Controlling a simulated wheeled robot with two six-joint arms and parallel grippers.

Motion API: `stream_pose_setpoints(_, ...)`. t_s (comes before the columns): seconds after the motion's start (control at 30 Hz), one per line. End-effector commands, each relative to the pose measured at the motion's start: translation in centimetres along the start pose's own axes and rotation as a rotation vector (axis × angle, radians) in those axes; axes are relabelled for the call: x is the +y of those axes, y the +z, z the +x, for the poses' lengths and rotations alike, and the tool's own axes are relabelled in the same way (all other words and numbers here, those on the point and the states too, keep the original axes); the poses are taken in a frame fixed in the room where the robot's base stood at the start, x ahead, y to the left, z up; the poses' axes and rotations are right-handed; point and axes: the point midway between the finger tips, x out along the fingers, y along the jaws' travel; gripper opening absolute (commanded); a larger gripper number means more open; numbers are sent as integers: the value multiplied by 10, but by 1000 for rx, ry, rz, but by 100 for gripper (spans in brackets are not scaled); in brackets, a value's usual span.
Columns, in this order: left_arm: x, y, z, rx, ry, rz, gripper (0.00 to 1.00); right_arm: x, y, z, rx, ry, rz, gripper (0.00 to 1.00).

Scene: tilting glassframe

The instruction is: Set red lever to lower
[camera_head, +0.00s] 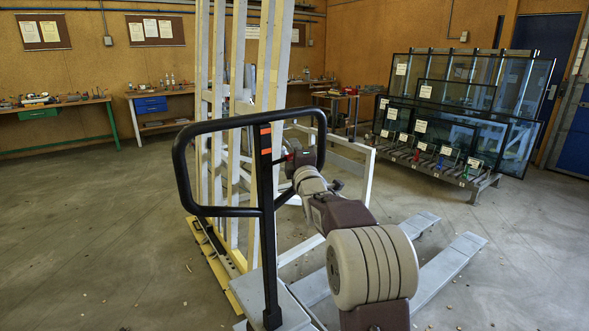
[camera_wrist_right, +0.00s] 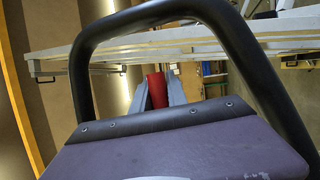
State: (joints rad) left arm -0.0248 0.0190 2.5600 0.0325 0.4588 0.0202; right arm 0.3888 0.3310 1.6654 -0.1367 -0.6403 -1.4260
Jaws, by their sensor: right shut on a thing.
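The black loop handle (camera_head: 187,190) of a pallet truck stands upright in the head view, with orange marks on its central post (camera_head: 267,215). My right arm reaches in from the lower right, and its gripper (camera_head: 289,157) is at the handle's loop, close to the post. In the right wrist view the red lever (camera_wrist_right: 157,90) sits between the two grey fingers of my right gripper (camera_wrist_right: 160,93), which is shut on it. The black handle loop (camera_wrist_right: 82,85) surrounds the gripper there. In the head view the lever is mostly hidden. My left gripper is out of view.
A tall white and yellow frame rack (camera_head: 232,130) stands just behind the handle. The truck's grey forks (camera_head: 447,268) extend to the right. A glass rack (camera_head: 470,120) with small coloured parts stands at the back right. Workbenches line the back wall.

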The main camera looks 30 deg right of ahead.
Motion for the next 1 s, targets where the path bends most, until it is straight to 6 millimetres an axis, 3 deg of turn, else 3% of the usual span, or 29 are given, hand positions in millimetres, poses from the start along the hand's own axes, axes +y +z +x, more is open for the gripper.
stream_pose_setpoints(0.1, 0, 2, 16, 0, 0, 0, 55, 6, -2, 0, 17, 40, -78, 0)
stream_pose_setpoints(0.4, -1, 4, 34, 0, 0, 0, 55, 27, -7, 3, 49, 108, -225, 0)
stream_pose_setpoints(1.0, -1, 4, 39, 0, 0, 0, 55, 38, -11, 3, 64, 139, -289, 0)
